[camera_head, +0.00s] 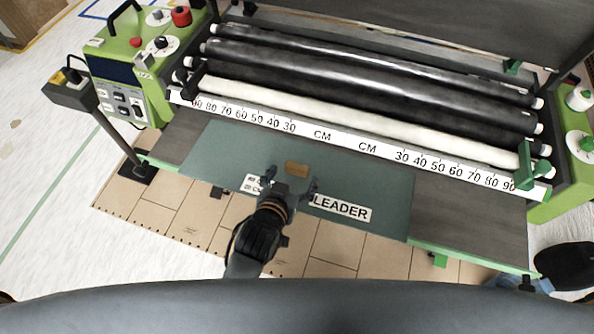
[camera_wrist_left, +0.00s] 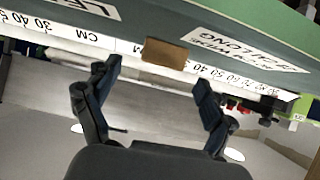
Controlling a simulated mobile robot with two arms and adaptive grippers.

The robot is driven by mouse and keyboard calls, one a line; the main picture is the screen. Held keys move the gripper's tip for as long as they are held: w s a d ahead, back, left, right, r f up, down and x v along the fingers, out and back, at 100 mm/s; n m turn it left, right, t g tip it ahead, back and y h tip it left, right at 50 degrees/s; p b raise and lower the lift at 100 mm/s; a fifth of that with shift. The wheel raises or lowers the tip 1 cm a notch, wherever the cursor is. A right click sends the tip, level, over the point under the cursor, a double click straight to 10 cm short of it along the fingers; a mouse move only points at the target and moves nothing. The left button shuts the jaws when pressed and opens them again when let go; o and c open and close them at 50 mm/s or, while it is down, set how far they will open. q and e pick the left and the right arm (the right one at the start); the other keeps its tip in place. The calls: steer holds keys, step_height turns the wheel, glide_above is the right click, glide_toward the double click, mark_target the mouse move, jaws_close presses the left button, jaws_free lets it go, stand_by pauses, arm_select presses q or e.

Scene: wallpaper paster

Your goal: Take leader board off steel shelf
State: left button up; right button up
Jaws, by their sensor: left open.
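The leader board (camera_head: 225,150) is a flat grey-green sheet with a white "LEADER" label and a brown tab (camera_head: 297,169). It lies on the dark grey steel shelf (camera_head: 470,212), in front of the ruler strip. My left gripper (camera_head: 288,185) is over the board's front part, fingers apart, just in front of the tab and left of the "LEADER" label. In the left wrist view, the brown tab (camera_wrist_left: 165,53) shows just beyond the open fingertips, with nothing between them. I cannot tell whether the fingers touch the board. My right gripper is not in view.
Behind the shelf are the white ruler strip (camera_head: 340,143) and several black and white rollers (camera_head: 370,75). A green control box (camera_head: 130,70) stands at the left, and a green side housing (camera_head: 575,150) at the right. Brown panels (camera_head: 340,245) lie below the shelf's front edge.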

mark_target(297, 166)
arm_select(q)
steer(key=p+x, duration=0.1)
steer(key=x, duration=0.4)
steer(key=shift+w+a+r, duration=0.1)
steer(key=shift+w+a, duration=0.05)
steer(key=shift+w, duration=0.05)
steer(key=c, duration=1.3)
steer(key=shift+c, duration=0.7)
steer(key=shift+r, duration=0.1)
